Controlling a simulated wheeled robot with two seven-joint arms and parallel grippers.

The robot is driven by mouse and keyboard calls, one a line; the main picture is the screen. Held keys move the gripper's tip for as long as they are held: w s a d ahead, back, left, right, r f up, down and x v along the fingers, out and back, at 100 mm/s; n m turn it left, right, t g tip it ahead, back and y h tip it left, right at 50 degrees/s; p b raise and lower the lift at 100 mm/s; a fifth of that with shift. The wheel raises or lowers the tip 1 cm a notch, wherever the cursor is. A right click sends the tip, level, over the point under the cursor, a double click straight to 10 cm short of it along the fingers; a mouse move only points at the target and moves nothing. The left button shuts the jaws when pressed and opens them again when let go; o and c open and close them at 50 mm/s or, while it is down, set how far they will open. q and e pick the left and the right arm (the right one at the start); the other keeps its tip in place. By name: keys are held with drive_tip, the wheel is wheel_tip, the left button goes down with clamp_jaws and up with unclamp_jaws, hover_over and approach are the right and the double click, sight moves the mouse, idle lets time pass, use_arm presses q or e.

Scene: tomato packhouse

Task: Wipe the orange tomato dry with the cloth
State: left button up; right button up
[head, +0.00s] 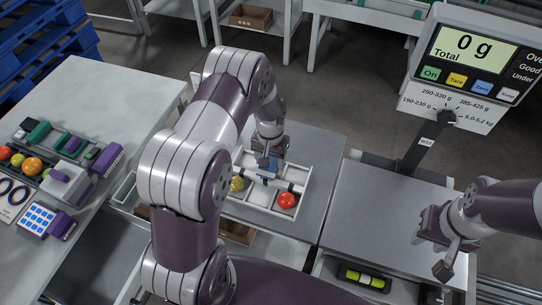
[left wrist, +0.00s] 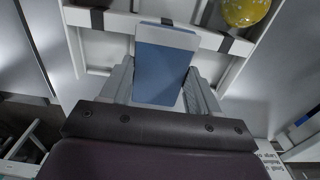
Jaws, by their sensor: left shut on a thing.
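My left gripper (head: 267,168) is shut on a blue cloth (left wrist: 162,65), a flat folded piece that stands up between the fingers in the left wrist view. The gripper is over the white divided tray (head: 262,207) on the grey table. An orange tomato (head: 32,165) lies among other tomatoes on the left table, far from both grippers. In the white tray are a yellow tomato (head: 237,184) and a red tomato (head: 287,200). The yellow one, with light specks, also shows in the left wrist view (left wrist: 245,10), apart from the cloth. My right gripper (head: 432,254) is open and empty at the right.
The scale display (head: 466,48) reads 0 g above a clear grey surface (head: 375,215). A bin (head: 365,279) with a yellow-green item is at the front. Blue pallets (head: 40,30) stand behind.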

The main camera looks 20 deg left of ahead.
use_arm(q)
drive_tip(key=shift+f, duration=0.2)
drive_tip(key=shift+w+b, duration=0.3)
drive_tip(key=shift+w, duration=0.9)
drive_tip(key=shift+a+r, duration=0.1)
drive_tip(key=shift+s+r+p, duration=0.1)
drive_tip(key=shift+s+p, duration=0.2)
drive_tip(key=shift+s, duration=1.05)
